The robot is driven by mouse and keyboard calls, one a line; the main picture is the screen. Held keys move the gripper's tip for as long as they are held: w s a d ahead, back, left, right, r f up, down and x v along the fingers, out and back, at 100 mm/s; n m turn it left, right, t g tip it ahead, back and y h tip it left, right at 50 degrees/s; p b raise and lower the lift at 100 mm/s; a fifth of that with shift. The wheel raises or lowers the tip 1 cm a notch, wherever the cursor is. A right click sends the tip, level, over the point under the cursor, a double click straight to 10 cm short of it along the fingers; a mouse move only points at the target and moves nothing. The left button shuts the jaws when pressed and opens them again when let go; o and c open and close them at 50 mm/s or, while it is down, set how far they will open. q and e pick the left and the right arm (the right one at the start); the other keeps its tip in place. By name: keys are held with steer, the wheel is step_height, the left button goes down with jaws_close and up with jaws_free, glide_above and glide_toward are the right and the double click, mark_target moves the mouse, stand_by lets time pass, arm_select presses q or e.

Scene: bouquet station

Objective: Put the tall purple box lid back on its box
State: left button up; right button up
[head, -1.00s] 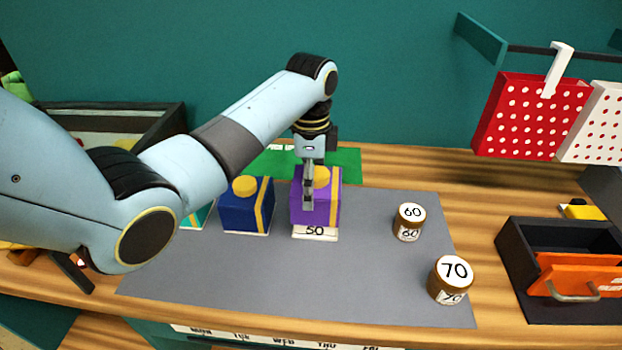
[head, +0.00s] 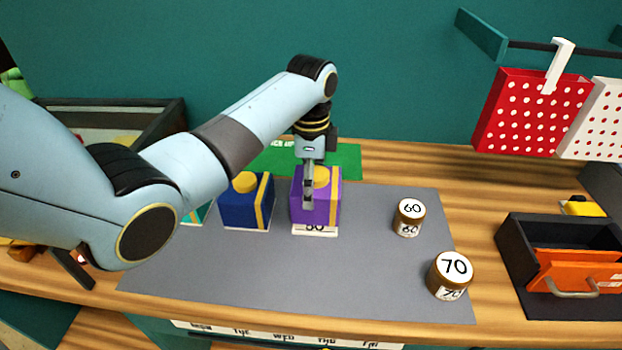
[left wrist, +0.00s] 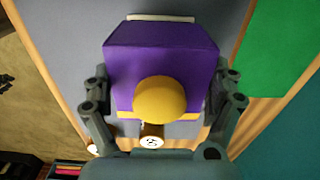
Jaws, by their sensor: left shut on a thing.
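The tall purple box lid (head: 326,207), with a yellow knob and yellow stripe, stands upright over a white base marked 50 (head: 315,231), the third in a row on the grey mat. The number is partly covered by the lid's lower edge. My left gripper (head: 308,204) comes down from above and is shut on the lid. In the left wrist view the lid (left wrist: 160,55) sits between the two fingers (left wrist: 163,118), with its knob toward the camera. I cannot tell whether the lid is fully seated. My right gripper is not in view.
A blue box (head: 240,208) stands close left of the purple one, with a teal box (head: 197,214) beyond it. Jars marked 60 (head: 409,217) and 70 (head: 451,275) stand to the right. The front of the grey mat (head: 300,275) is clear.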

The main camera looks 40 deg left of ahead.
arm_select(q)
steer(key=shift+f, duration=0.7)
stand_by(0.4)
steer(key=o, duration=0.8)
steer(key=shift+o, duration=0.2)
steer(key=shift+r, duration=0.1)
steer(key=shift+r, duration=3.9)
steer(key=shift+s, duration=0.1)
